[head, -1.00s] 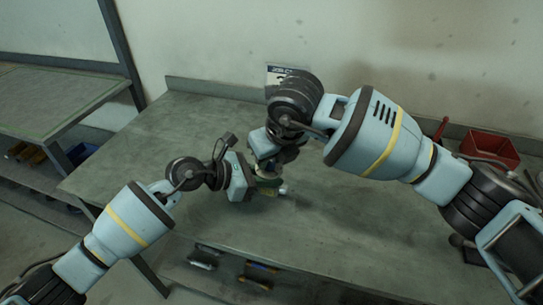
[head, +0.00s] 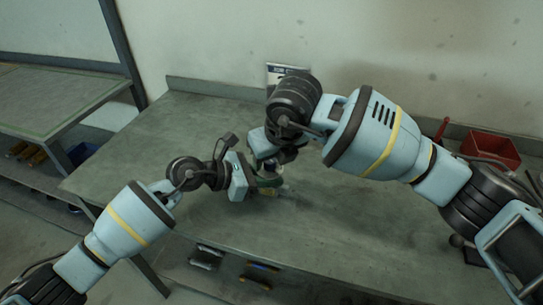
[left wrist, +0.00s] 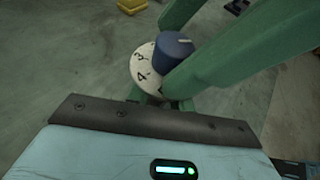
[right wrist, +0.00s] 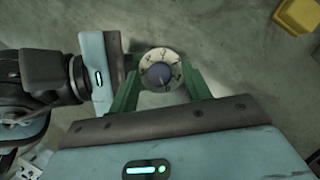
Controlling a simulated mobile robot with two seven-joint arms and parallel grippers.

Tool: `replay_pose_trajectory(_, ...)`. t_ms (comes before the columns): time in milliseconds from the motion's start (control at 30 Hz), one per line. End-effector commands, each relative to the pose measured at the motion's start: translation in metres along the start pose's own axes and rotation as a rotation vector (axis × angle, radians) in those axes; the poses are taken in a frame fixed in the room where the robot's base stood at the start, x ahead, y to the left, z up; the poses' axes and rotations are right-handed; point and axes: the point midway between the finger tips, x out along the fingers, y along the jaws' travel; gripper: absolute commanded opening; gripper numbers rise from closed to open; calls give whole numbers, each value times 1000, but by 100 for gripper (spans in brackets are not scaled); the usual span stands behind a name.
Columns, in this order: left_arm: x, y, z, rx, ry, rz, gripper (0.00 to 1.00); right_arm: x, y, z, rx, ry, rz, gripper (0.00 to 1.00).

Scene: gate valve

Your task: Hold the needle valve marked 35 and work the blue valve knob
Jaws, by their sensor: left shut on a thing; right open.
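The needle valve shows a round white dial with black numerals (right wrist: 149,60) and a blue knob (right wrist: 160,75) on top. They also show in the left wrist view, the dial (left wrist: 144,71) and the blue knob (left wrist: 174,53). The marking 35 is not readable. My left gripper (head: 258,183) comes in from the left, shut on the valve below its dial; its green fingers are mostly hidden. My right gripper (right wrist: 163,80) is open above the valve, a green finger on each side of the knob. In the head view my right wrist hides most of the valve.
A red bin (head: 490,147) stands at the back right. A label plate (head: 285,72) on the back wall is partly hidden by my right arm. Tools lie on a shelf (head: 225,268) below. A yellow object (right wrist: 298,15) lies farther off.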

Motion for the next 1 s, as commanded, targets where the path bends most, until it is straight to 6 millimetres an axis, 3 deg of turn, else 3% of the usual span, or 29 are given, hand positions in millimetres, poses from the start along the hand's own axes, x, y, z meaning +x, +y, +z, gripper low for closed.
replay_pose_trajectory(267,0,0,0,0,0,-1,0,-12,0,1,-1,-2,1,48)
replay_pose_trajectory(700,0,0,0,0,0,-1,0,-93,0,1,-1,-3,-1,48)
replay_pose_trajectory(1000,0,0,0,0,0,-1,0,-119,0,0,-1,0,0,48)
